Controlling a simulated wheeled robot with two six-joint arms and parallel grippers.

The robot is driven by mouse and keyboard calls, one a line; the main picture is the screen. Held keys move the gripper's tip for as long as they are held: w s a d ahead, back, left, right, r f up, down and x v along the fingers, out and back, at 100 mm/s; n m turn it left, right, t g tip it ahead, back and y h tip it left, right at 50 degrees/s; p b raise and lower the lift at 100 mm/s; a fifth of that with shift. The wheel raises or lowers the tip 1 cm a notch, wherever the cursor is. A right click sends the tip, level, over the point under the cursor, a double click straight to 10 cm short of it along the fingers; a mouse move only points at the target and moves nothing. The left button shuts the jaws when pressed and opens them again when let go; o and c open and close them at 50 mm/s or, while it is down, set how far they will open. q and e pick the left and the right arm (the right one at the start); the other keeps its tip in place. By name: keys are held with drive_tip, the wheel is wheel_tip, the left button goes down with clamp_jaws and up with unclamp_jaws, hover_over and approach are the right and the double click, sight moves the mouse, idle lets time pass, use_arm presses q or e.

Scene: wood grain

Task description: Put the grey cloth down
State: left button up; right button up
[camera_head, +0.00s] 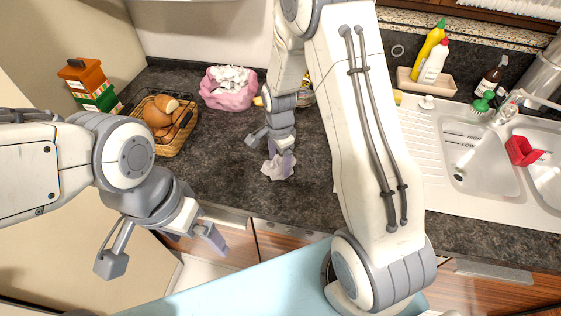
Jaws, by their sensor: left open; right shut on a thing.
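The grey cloth (279,167) is a small, pale, crumpled piece at the dark countertop, between the bread basket and the sink. My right gripper (272,152) is shut on it from above, its fingers pointing down. The cloth appears at or just above the counter surface; I cannot tell if it touches. My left gripper (160,254) is open and empty, at the lower left in front of the counter edge.
A wicker basket of bread (178,145), a pink bag with white crumpled contents (228,97) and boxes (88,82) stand left. The sink (476,160) with a red caddy (522,151) is right. Bare countertop (225,170) surrounds the cloth.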

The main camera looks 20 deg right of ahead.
drive_tip(key=shift+f, duration=0.95)
drive_tip(key=shift+f, duration=0.15)
drive_tip(key=o, duration=1.3)
drive_tip(key=shift+o, duration=0.2)
drive_tip(key=shift+s, duration=0.1)
